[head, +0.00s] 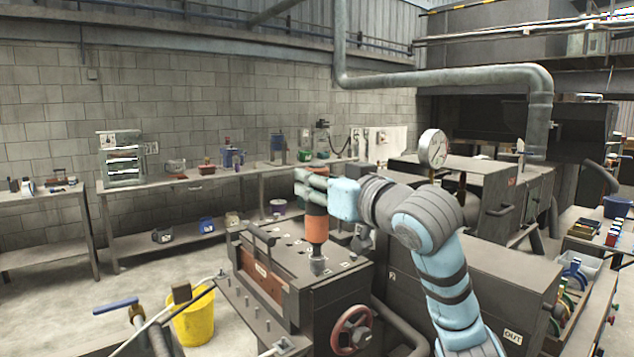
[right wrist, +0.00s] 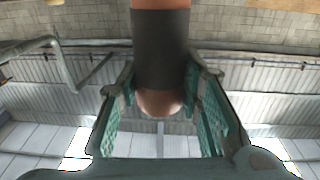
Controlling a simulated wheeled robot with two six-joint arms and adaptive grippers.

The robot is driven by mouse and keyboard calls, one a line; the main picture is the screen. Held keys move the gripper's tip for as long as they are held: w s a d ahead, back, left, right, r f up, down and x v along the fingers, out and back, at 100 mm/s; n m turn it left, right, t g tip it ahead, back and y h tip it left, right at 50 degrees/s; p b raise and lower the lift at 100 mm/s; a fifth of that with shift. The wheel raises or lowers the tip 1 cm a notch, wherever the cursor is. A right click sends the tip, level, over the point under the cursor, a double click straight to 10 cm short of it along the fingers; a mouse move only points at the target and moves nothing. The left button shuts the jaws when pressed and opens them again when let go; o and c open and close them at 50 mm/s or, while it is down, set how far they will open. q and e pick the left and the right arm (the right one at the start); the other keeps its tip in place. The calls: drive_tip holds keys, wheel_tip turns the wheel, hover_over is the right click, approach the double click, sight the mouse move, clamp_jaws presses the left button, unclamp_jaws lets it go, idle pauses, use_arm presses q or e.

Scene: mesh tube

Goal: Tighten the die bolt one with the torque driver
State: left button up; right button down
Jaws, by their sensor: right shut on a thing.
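The torque driver (head: 317,228), with an orange body and a dark section at the upper end, hangs roughly upright in the head view. My right gripper (head: 312,188) is shut around its upper part. In the right wrist view the driver's dark section and rounded end (right wrist: 160,60) lie between the two green finger pads of my right gripper (right wrist: 160,85). The driver's grey tip (head: 317,266) is over the front right part of the die block top (head: 290,250). I cannot tell which bolt is die bolt one, or whether the tip touches it. My left gripper is not in view.
A red handwheel (head: 352,330) is on the block's front face. A black bar handle (head: 258,236) rises at its left. A yellow bucket (head: 194,322) and a blue-handled valve (head: 116,305) are at lower left. A pressure gauge (head: 433,148) stands behind my right arm.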

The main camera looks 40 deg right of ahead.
sight(318, 167)
drive_tip(key=shift+f+b, duration=0.45)
drive_tip(key=shift+f, duration=0.1)
idle(0.7)
drive_tip(key=shift+f+p, duration=0.25)
drive_tip(key=shift+p, duration=0.1)
idle(0.7)
drive_tip(key=shift+p, duration=0.4)
idle(0.4)
wheel_tip(318, 167, up, 6)
drive_tip(key=p, duration=0.6)
drive_tip(key=shift+r, duration=0.2)
drive_tip(key=shift+f, duration=0.1)
idle(0.6)
